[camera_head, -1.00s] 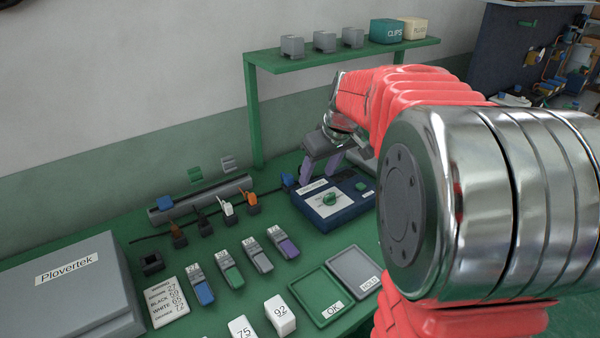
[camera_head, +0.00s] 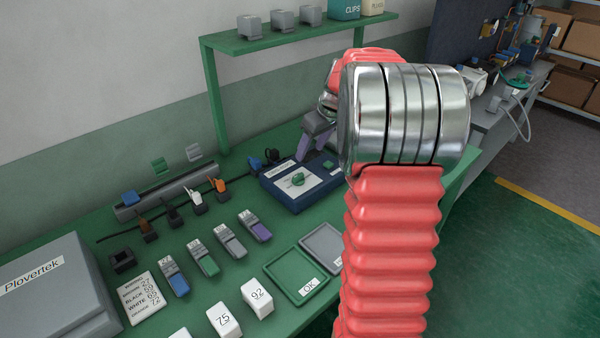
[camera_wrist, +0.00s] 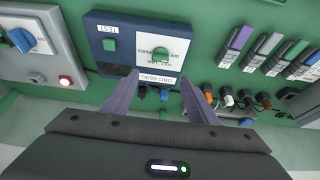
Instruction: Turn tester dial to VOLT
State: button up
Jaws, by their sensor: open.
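The tester is a dark blue box (camera_head: 289,202) with a white panel, on the green bench at the back. It also shows in the wrist view (camera_wrist: 105,68). Its green dial (camera_head: 298,179) sits on the panel, and it also shows in the wrist view (camera_wrist: 158,58). The dial's markings are too small to read, so I cannot tell its setting. My gripper (camera_head: 315,148) is open and empty above the tester's rear side, partly hidden by my arm. In the wrist view its purple fingers (camera_wrist: 160,84) are spread below the dial, apart from it.
Several coloured plugs stand left of the tester by a grey rail (camera_head: 180,195). A green OK tray (camera_head: 325,290) and a grey tray are nearer. A green shelf (camera_head: 300,38) overhangs behind. The wrist view shows a blue-knobbed grey box (camera_wrist: 45,70).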

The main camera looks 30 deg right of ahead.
aim_at(298, 175)
jog(key=x, duration=1.3)
jog(key=shift+f, duration=0.35)
jog(key=shift+c, duration=0.3)
jog(key=c, duration=0.9)
jog(key=shift+d, duration=0.2)
jog(key=shift+c, duration=0.5)
jog(key=shift+a, duration=0.15)
